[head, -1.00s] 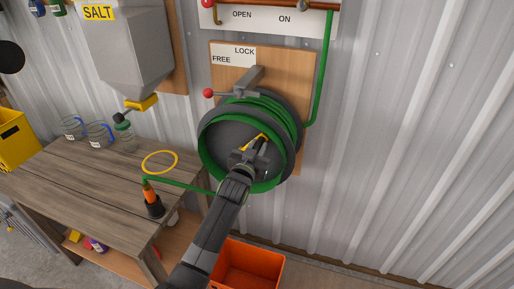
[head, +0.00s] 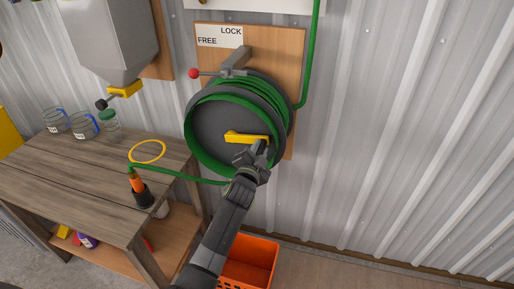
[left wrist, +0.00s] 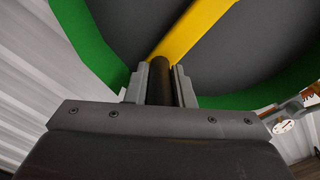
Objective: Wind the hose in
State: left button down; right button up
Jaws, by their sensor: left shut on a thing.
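The hose reel (head: 213,128) is a grey drum with a green rim, mounted on a wooden wall board. Green hose (head: 262,97) is wound on it, and a free length (head: 190,177) runs left to an orange and black nozzle (head: 140,192) at the table's right side. The yellow crank (head: 243,138) crosses the drum face; it also shows in the left wrist view (left wrist: 190,28). My left gripper (head: 262,150) is shut on the crank's dark handle (left wrist: 159,82), at the crank's right end. The lock lever with a red knob (head: 194,73) points left, below the FREE label. My right gripper is not in view.
A wooden table (head: 70,175) at the left carries glass jars (head: 83,125) and a yellow ring (head: 147,151). A grey hopper (head: 110,40) hangs above it. An orange crate (head: 250,262) stands on the floor below the reel. The wall at right is clear.

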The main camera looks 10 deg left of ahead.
pick_arm(q)
jog(key=shift+f+b, duration=0.6)
jog(key=shift+f, duration=0.4)
jog(key=shift+f, duration=0.1)
jog(key=c, duration=1.3)
grip_release()
jog(key=shift+o, duration=0.2)
jog(key=s+p, duration=1.2)
jog(key=s, duration=0.5)
jog(key=shift+s+a, duration=0.2)
jog(key=shift+a, duration=0.05)
